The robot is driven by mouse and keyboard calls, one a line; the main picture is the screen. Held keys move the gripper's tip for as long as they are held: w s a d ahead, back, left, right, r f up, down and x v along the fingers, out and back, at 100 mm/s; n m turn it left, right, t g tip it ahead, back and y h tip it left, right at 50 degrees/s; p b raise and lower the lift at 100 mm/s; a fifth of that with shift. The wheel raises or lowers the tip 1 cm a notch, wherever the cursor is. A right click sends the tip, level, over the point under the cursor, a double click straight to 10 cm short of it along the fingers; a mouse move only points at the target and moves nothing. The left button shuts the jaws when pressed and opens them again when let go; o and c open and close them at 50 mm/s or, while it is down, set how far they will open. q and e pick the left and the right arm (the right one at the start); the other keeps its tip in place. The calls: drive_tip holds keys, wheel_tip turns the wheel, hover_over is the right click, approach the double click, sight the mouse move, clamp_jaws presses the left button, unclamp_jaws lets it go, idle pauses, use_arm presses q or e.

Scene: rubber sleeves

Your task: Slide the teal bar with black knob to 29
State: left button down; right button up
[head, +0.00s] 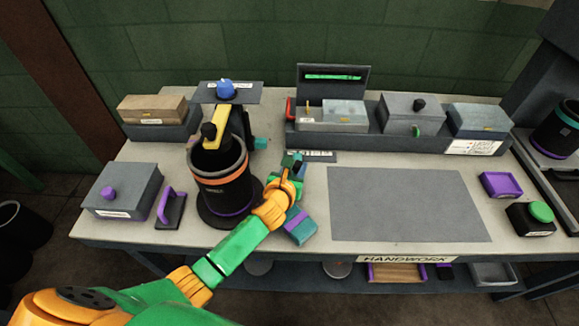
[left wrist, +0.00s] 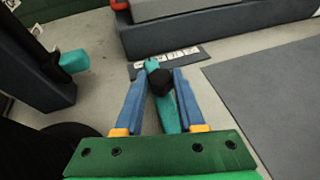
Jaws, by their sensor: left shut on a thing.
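The teal bar (left wrist: 168,118) lies on the table between my left gripper's two blue fingers in the left wrist view. Its black knob (left wrist: 161,81) stands between the fingertips. My left gripper (left wrist: 160,83) is shut on the knob. A white scale strip with dark marks (left wrist: 181,54) lies at the bar's far end; its numbers are too small to read. In the head view, my left gripper (head: 292,163) reaches to the strip (head: 320,155), and my wrist hides most of the bar. My right gripper is not in view.
A black cylinder with an orange rim (head: 222,186) stands left of my left arm. A grey mat (head: 400,205) lies clear to the right. A long dark tray (head: 360,145) with boxes is behind.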

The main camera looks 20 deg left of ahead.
use_arm(q)
drive_tip(key=shift+w+d, duration=0.15)
drive_tip(key=shift+d, duration=0.4)
drive_tip(key=shift+w+d, duration=0.15)
drive_tip(key=shift+d, duration=0.4)
drive_tip(key=c, duration=0.5)
unclamp_jaws()
drive_tip(key=shift+a, duration=0.1)
drive_tip(key=shift+s+r, duration=0.15)
drive_tip(key=shift+s, duration=0.1)
drive_tip(key=p+v, duration=0.1)
drive_tip(key=v, duration=0.5)
drive_tip(key=shift+s+r+p, duration=0.1)
drive_tip(key=shift+s+p, duration=0.15)
drive_tip(key=shift+p, duration=0.05)
